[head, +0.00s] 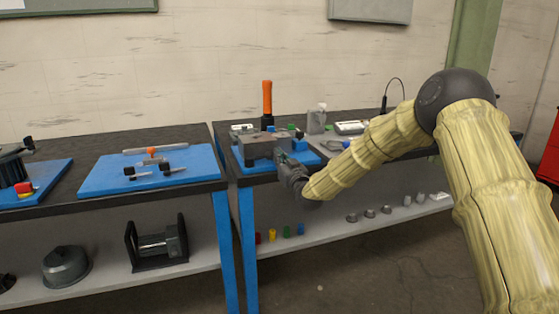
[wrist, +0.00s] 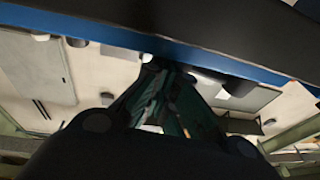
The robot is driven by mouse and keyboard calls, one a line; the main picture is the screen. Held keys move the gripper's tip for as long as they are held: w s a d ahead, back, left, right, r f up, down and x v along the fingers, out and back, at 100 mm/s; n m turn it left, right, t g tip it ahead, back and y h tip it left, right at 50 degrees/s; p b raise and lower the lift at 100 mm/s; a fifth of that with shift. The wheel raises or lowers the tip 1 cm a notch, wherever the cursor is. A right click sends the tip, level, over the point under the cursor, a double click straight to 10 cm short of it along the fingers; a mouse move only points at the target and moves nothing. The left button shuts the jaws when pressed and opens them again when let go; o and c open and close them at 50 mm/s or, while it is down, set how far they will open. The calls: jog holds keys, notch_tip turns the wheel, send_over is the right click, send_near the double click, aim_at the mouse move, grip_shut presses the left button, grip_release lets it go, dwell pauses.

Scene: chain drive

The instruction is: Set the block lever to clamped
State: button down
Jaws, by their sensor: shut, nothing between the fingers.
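A grey block (head: 257,146) sits on a blue board (head: 242,163) on the right workbench. An upright orange handle (head: 267,98) with a dark lower end rises at the block's back; I cannot tell whether it is the block lever. My gripper (head: 284,158) is at the block's front right side, low and close to it; contact cannot be told. In the wrist view my gripper (wrist: 160,100) shows dark green fingers, shut and empty, with their tips near a dark blue edge (wrist: 120,38). The gripper hides part of the block's front.
A small blue block (head: 299,146), a grey bottle (head: 316,120) and a white device (head: 351,127) stand right of the block. A second blue board (head: 110,178) with small parts lies on the left bench. The shelf below (head: 330,222) holds several small parts.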

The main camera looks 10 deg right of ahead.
dwell(0.6)
jog(key=s+d+f, duration=0.2)
jog(key=s+d, duration=0.6)
jog(key=s, duration=0.3)
jog(key=shift+f, duration=0.35)
jog(key=shift+f, duration=0.1)
